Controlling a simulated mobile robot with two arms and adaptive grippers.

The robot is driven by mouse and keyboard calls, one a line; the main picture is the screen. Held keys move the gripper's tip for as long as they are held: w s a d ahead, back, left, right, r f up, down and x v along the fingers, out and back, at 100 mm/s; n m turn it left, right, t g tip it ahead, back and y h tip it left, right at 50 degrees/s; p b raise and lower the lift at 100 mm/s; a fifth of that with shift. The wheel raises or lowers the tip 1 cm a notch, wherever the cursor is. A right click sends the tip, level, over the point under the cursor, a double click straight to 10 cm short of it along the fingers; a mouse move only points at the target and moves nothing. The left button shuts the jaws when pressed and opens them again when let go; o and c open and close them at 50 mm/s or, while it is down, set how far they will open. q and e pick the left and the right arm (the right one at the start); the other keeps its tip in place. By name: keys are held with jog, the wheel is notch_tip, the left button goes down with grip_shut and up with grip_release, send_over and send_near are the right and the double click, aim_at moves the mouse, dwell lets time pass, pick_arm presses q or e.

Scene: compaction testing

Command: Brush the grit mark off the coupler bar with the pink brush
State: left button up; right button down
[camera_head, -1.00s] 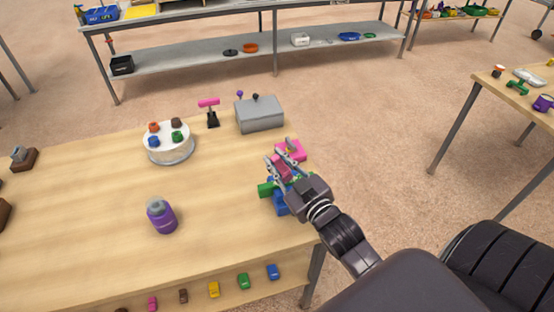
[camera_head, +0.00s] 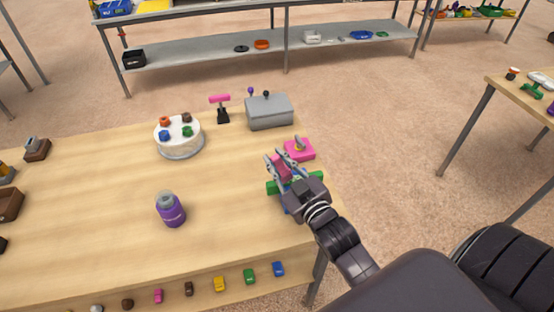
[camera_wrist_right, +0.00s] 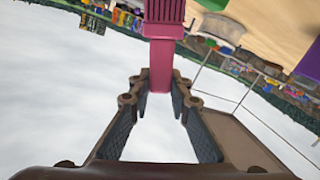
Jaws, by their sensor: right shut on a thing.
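My right gripper (camera_head: 282,165) is over the right end of the wooden table, shut on the pink brush (camera_head: 279,167). In the right wrist view the brush's magenta handle (camera_wrist_right: 161,65) runs up from between the fingers (camera_wrist_right: 158,90). A green bar (camera_head: 274,188), which may be the coupler bar, lies just below the gripper with blue parts by it, mostly hidden by the hand. I cannot make out a grit mark. Whether the brush touches the bar I cannot tell. My left gripper is not in view.
A pink block (camera_head: 300,149) sits just behind the gripper. A grey box (camera_head: 269,112), a pink-topped lever (camera_head: 220,107) and a white round stand (camera_head: 179,139) are at the back. The table's middle is clear.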

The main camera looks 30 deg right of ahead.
jog(key=shift+s+d+p, duration=0.15)
jog(key=shift+s+d, duration=0.05)
jog(key=shift+d, duration=0.65)
jog(key=shift+s+d+p, duration=0.15)
jog(key=shift+s+d, duration=0.1)
jog(key=shift+d, duration=0.55)
jog(key=shift+s+d+p, duration=0.15)
jog(key=shift+s+d, duration=0.05)
jog(key=shift+d, duration=0.65)
jog(key=shift+a, duration=0.1)
jog(key=shift+w+a+p, duration=0.15)
jog(key=shift+w+a, duration=0.05)
jog(key=shift+a, duration=0.6)
jog(key=shift+w+a+p, duration=0.1)
jog(key=shift+w+a, duration=0.15)
jog(key=shift+a, duration=0.6)
jog(key=shift+w+a+p, duration=0.15)
jog(key=shift+w+a, duration=0.05)
jog(key=shift+a, duration=0.6)
jog(key=shift+s+d+p, duration=0.15)
jog(key=shift+s+d, duration=0.05)
jog(key=shift+d, duration=0.65)
jog(key=shift+s+d+p, duration=0.2)
jog(key=shift+s+d, duration=0.05)
jog(key=shift+d, duration=0.6)
jog(key=shift+s+d+p, duration=0.15)
jog(key=shift+s+d, duration=0.05)
jog(key=shift+d, duration=0.65)
jog(key=shift+a, duration=0.2)
